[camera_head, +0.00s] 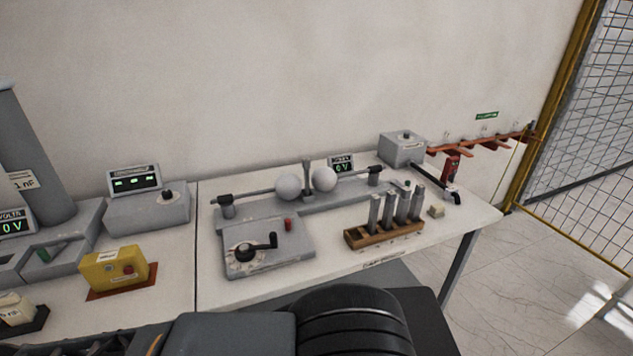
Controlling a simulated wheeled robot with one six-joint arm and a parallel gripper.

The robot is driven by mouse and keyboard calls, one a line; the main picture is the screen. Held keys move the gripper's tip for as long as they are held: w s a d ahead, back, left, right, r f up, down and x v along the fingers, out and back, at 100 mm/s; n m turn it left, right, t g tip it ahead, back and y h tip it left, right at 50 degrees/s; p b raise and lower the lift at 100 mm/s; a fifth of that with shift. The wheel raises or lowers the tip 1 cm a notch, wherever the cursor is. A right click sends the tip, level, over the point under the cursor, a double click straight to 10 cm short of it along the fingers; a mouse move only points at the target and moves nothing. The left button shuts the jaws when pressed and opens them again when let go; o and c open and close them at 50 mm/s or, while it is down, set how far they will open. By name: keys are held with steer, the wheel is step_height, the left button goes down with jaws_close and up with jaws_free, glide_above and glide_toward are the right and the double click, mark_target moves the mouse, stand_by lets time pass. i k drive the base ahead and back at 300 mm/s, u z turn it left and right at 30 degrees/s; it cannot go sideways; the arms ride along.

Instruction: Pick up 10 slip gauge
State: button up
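Several upright grey metal slip gauges (403,204) stand in a row in a brown wooden holder (384,235). The holder is near the front edge of the table, right of centre. Any size marks on the gauges are too small to read, so I cannot tell which one is the 10. My gripper is not in view; only dark parts of my own body show at the bottom.
Left of the holder is a grey crank unit (265,247), with two white spheres (289,187) on rods behind it. A grey box (402,149) stands at the back. A yellow box (118,268) is at left.

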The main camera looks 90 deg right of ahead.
mark_target(306, 161)
steer(key=u, duration=1.05)
steer(key=k, duration=1.6)
steer(key=z, duration=1.45)
